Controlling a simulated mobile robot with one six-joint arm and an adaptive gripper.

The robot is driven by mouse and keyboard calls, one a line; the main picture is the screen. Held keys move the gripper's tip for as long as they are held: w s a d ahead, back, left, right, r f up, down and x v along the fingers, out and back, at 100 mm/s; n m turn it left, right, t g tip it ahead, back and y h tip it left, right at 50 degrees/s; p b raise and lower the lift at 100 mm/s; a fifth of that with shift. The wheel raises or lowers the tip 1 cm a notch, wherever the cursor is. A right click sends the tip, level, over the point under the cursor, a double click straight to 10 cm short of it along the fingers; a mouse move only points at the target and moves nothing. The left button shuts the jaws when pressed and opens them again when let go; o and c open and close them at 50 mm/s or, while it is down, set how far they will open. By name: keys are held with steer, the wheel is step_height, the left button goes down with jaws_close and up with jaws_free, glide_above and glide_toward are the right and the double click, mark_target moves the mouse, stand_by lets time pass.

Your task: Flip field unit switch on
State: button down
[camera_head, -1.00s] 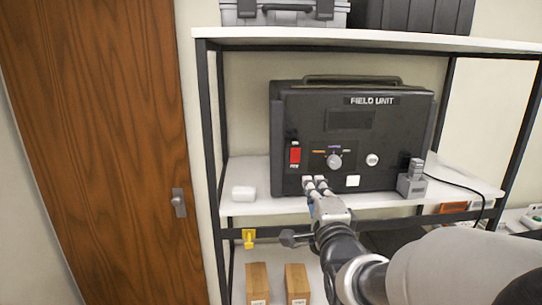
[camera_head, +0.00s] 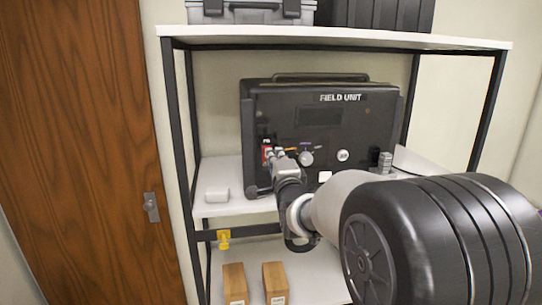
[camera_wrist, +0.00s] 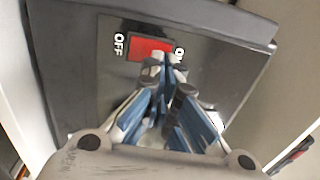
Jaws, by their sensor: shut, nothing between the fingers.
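The field unit (camera_head: 350,112) is a black case with a handle, standing on the middle shelf. Its red rocker switch (camera_head: 265,155) is at the left of its front panel, partly hidden by my gripper in the head view. In the wrist view the red switch (camera_wrist: 147,48) lies between an OFF label at its left and a partly covered ON label at its right. My gripper (camera_head: 273,153) is shut and empty, with its fingertips (camera_wrist: 165,62) in front of the switch, close to its ON side. I cannot tell whether they touch it.
A knob (camera_head: 306,158) and a round white button (camera_head: 343,156) sit right of the switch. A small white box (camera_head: 217,195) stands on the shelf at left. Wooden blocks (camera_head: 236,283) are on the lower shelf. The upper shelf (camera_head: 350,37) overhangs the unit.

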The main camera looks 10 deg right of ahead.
steer(key=shift+w, duration=0.35)
steer(key=shift+r, duration=0.1)
steer(key=shift+w+r+b, duration=0.15)
steer(key=shift+w+b, duration=0.2)
